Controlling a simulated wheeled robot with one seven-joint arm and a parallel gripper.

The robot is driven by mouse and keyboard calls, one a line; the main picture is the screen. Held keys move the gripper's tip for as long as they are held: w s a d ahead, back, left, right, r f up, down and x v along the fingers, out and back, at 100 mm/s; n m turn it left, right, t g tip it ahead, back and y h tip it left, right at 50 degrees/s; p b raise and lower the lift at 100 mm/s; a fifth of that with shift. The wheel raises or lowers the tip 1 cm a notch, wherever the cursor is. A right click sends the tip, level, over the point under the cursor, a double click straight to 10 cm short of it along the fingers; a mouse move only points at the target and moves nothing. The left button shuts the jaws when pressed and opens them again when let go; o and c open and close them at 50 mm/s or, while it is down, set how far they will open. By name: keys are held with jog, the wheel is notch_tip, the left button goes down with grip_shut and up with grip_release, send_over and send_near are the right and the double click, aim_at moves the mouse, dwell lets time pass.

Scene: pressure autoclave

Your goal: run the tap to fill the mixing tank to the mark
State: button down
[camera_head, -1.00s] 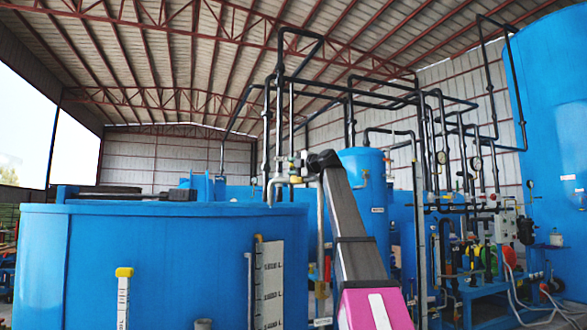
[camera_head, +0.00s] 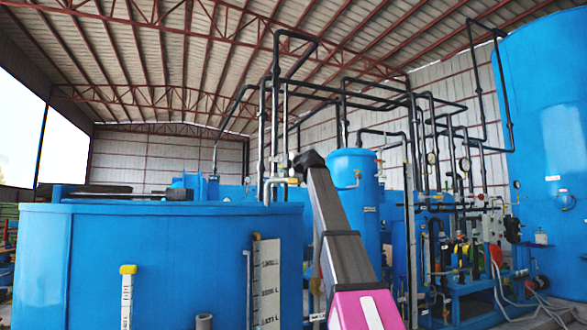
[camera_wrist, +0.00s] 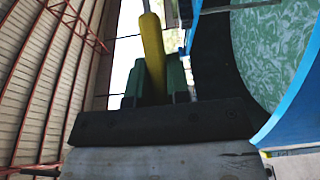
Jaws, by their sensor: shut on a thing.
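The mixing tank (camera_head: 180,255) is the large open blue tank at left in the head view. Its inside is hidden there. The wrist view shows a green rippled surface inside a blue rim (camera_wrist: 288,95), which appears to be the tank's liquid. A pale tap pipe (camera_head: 272,186) ends over the tank's right rim. My gripper (camera_wrist: 153,78) has green fingers shut on a yellow lever (camera_wrist: 152,45), seemingly the tap's handle. In the head view, my arm's dark end hides most of this hold. I cannot see whether water runs. A white scale board (camera_head: 266,285) with litre markings stands at the tank's front right; its figures are unreadable.
Black pipes (camera_head: 275,100) rise behind my arm. A smaller blue vessel (camera_head: 352,195), pumps and hoses fill the right, before a tall blue tank (camera_head: 550,150).

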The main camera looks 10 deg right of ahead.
jog(key=shift+w+a+m+t+h, duration=0.4)
jog(key=shift+m+h, duration=0.35)
jog(key=shift+h, duration=0.25)
jog(key=shift+w+a+m+t+h, duration=0.3)
jog(key=shift+a+m+t+h, duration=0.15)
jog(key=shift+m+h, duration=0.45)
jog(key=shift+n, duration=0.25)
jog(key=c, duration=1.1)
grip_release()
jog(key=v, duration=1)
jog(key=shift+s, duration=0.35)
